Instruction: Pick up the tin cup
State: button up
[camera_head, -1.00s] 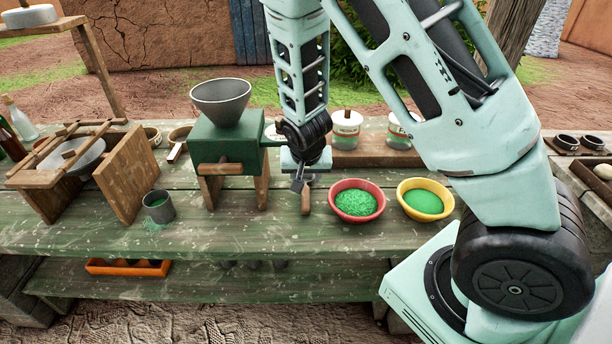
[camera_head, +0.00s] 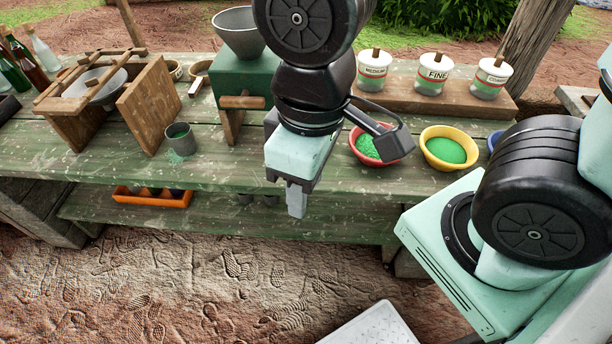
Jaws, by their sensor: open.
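The tin cup (camera_head: 181,139) is a small grey metal cup with green powder inside. It stands upright on the green plank table (camera_head: 235,168), left of the green grinder (camera_head: 242,78), with a little green powder spilled by its base. My gripper (camera_head: 297,200) hangs near the table's front edge, to the right of the cup and well apart from it. It points down and holds nothing that I can see. Its fingers overlap from this angle.
A wooden sieve stand (camera_head: 150,105) is close to the cup's left. A red bowl (camera_head: 367,148) and a yellow bowl (camera_head: 449,148) of green powder stand at right. Labelled jars (camera_head: 433,75) stand behind. An orange tray (camera_head: 150,197) is on the lower shelf.

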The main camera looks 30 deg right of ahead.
aim_at(180, 135)
jog(key=z, duration=1.95)
jog(key=u, duration=2.35)
jog(key=z, duration=0.35)
jog(key=i+j+z, duration=0.1)
jog(key=j+z, duration=0.2)
jog(key=z, duration=0.15)
jog(key=j+z, duration=0.7)
jog(key=z, duration=0.2)
jog(key=i+j, duration=0.05)
